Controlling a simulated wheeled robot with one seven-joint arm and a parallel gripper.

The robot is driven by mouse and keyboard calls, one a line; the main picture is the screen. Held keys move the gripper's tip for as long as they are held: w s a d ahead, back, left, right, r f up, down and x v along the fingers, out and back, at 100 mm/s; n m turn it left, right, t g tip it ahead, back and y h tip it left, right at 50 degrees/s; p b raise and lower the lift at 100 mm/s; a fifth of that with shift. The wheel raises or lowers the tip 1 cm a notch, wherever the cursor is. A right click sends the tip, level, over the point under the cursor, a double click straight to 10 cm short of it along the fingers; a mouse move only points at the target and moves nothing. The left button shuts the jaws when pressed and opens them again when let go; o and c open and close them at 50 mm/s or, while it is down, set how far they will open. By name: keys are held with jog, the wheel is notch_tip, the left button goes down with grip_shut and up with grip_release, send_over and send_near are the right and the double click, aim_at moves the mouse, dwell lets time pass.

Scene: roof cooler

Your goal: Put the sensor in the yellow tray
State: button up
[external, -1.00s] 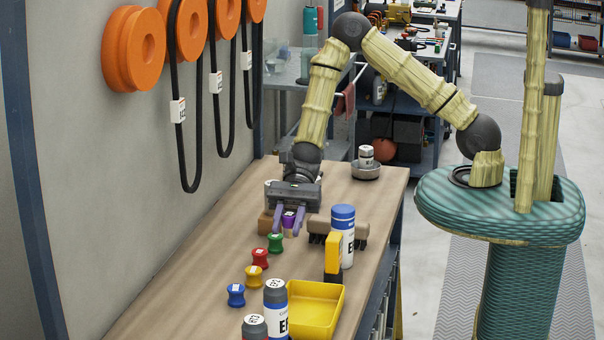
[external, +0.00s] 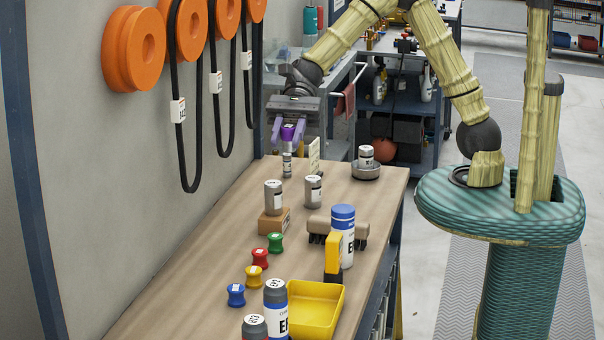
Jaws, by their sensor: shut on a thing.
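The sensor hangs upright, clear of the bench. The yellow tray (external: 336,315) lies at the near end of the bench, well away from my gripper. Its visible inside is empty.
Grey canisters stand on a wooden block (external: 268,228), beside it, and on a round dish (external: 366,174). A brush (external: 318,225), a blue-capped bottle (external: 344,250) and a yellow-black tool (external: 333,262) stand behind the tray.

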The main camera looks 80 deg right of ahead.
notch_tip(320, 180, up, 7)
jog(key=s+d+f+n+g+h+p, duration=0.3)
jog(key=s+f+n+g+h+p, duration=0.3)
jog(key=s+f+n+g+h, duration=0.8)
jog(key=w+a+r+n+t+h+p, duration=0.2)
jog(key=w+r+n+t+h+p, duration=0.15)
jog(key=n+t, duration=1.1)
jog(key=w+a+r+n+t+h+p, duration=0.25)
jog(key=w+r+n+t+h, duration=0.25)
jog(key=n+t, duration=0.9)
jog(key=s+a+r+n+y+p, duration=0.2)
jog(key=a+r+n+y, duration=0.1)
jog(key=a+n+y, duration=0.35)
jog(key=s+a+r+n+y+p, duration=0.1)
jog(key=s+a+r+n+y, duration=0.1)
jog(key=a+n+y, duration=0.4)
notch_tip(320, 180, down, 25)
jog(key=d, duration=0.1)
jog(key=shift+d+f+n+h, duration=0.2)
jog(key=shift+n+h, duration=0.1)
jog(key=shift+h, duration=0.1)
